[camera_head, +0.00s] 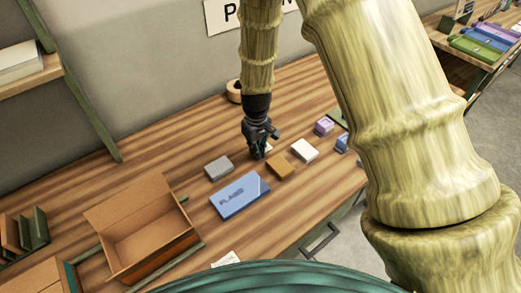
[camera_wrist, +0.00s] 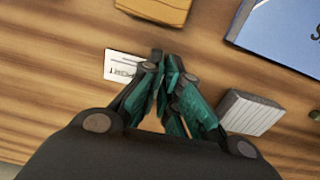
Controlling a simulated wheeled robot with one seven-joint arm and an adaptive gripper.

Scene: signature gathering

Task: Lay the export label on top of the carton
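A small white label (camera_wrist: 122,66) with dark print shows in the wrist view, just left of my fingertips, its right end hidden behind a finger. In the head view only a white sliver (camera_head: 268,148) shows beside my gripper (camera_head: 257,147). My gripper points down, low over the table; in the wrist view its teal fingers (camera_wrist: 166,58) come close together at the tips. I cannot tell whether they pinch the label or only stand beside it. An open brown cardboard carton (camera_head: 150,241) stands at the table's left, its flap raised, well away from my gripper.
Near my gripper lie a blue printed box (camera_head: 239,195), a grey box (camera_head: 218,167), an ochre box (camera_head: 279,167) and a white box (camera_head: 304,150). Purple and blue small boxes stand further right. Bare wood (camera_head: 170,165) lies between the grey box and the carton.

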